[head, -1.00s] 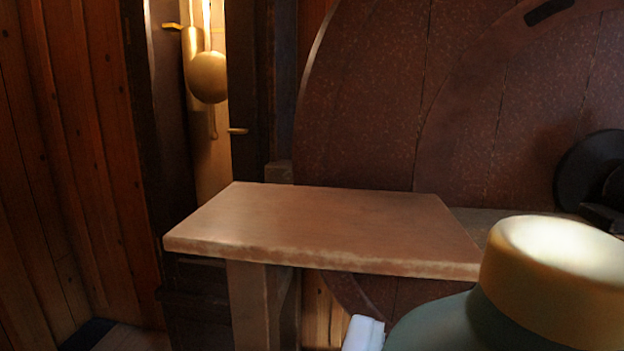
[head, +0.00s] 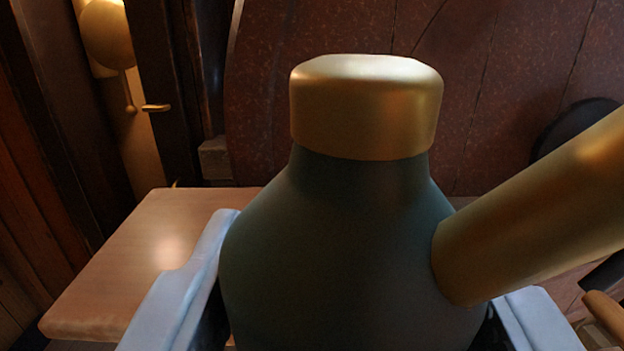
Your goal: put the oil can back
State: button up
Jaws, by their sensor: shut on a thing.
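The oil can (head: 335,240) fills the middle of the head view. It has a dark green body, a brass cap on top and a thick brass spout (head: 540,215) pointing up to the right. It looks upright. My gripper (head: 355,290) is shut on it, with one pale finger on each side of the body. The can's base is out of the picture. A wooden shelf board (head: 130,265) lies behind and to the left of the can, partly hidden by it.
A tall dark case with a brass pendulum (head: 110,35) stands at the back left. A large reddish-brown disc-like panel (head: 500,60) rises behind. A dark round thing (head: 570,125) is at the right, behind the spout. The board's visible left part is bare.

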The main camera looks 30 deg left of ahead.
jog(key=s+a+f+x, duration=0.1)
jog(key=x, duration=1.4)
jog(key=shift+w+a+f, duration=0.15)
jog(key=shift+f, duration=1.25)
jog(key=shift+w+a+f, duration=0.15)
jog(key=shift+w+f, duration=0.05)
jog(key=shift+f, duration=1.25)
jog(key=shift+w+a+f, duration=0.1)
jog(key=shift+w+f, duration=0.05)
jog(key=shift+f, duration=0.3)
jog(key=shift+f, duration=0.1)
jog(key=o, duration=1.1)
jog(key=shift+o, duration=0.2)
